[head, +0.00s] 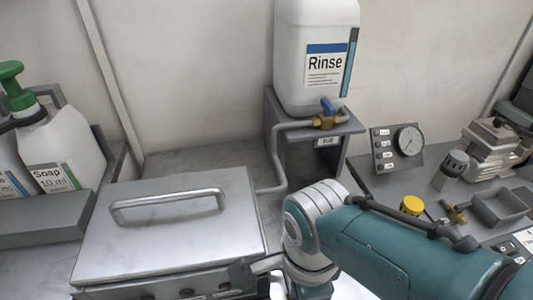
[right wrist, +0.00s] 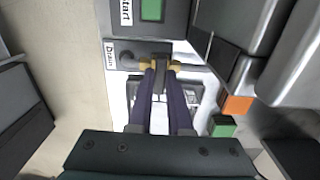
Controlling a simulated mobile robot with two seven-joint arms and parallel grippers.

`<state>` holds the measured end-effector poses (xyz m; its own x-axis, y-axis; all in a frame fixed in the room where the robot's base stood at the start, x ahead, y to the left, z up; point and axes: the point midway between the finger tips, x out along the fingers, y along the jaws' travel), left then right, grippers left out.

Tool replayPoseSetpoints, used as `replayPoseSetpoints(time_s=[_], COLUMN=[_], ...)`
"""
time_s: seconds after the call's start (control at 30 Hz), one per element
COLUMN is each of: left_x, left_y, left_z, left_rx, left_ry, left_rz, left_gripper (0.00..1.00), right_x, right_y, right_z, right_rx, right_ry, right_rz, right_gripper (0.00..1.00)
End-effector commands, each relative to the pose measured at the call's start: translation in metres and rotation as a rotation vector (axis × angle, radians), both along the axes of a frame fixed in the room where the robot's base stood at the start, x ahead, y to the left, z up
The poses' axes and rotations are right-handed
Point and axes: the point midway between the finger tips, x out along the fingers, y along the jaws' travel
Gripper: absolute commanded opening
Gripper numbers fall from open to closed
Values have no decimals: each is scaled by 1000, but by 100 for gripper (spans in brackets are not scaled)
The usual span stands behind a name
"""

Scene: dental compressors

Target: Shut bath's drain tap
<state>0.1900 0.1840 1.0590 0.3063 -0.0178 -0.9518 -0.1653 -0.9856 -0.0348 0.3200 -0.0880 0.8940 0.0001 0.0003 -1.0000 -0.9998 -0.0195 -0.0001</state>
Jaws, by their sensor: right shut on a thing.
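The metal bath (head: 170,225) with a closed lid and a bar handle (head: 168,204) stands at the lower left of the head view. Its drain tap is hidden there. In the right wrist view the drain tap (right wrist: 160,61) has brass-coloured ends and sits beside a "Drain" label (right wrist: 111,56). My right gripper (right wrist: 160,72) has its two dark fingers on either side of the tap's dark lever and is shut on it. In the head view my right arm reaches down at the bath's right front, with the fingertips out of sight. My left gripper is not in view.
A white Rinse jug (head: 315,85) stands on a grey stand with a blue-handled brass tap (head: 328,115). Soap bottles (head: 55,150) are at the left. A gauge panel (head: 398,147) and a yellow knob (head: 411,206) are at the right. A green "Start" panel (right wrist: 151,10) adjoins the drain tap.

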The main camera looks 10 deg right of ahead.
Motion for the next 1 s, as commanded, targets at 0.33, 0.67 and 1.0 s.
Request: replayPoseSetpoints(time_s=[0.33, 0.67, 1.0], left_x=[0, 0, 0], left_y=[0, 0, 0], left_z=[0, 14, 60], left_rx=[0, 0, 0], left_ry=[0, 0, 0], left_rz=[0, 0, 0], left_gripper=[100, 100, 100], right_x=[0, 0, 0], right_y=[0, 0, 0], right_z=[0, 17, 83], right_rx=[0, 1, 2], right_ry=[0, -1, -1], right_rz=[-1, -1, -3], right_gripper=[48, 48, 48])
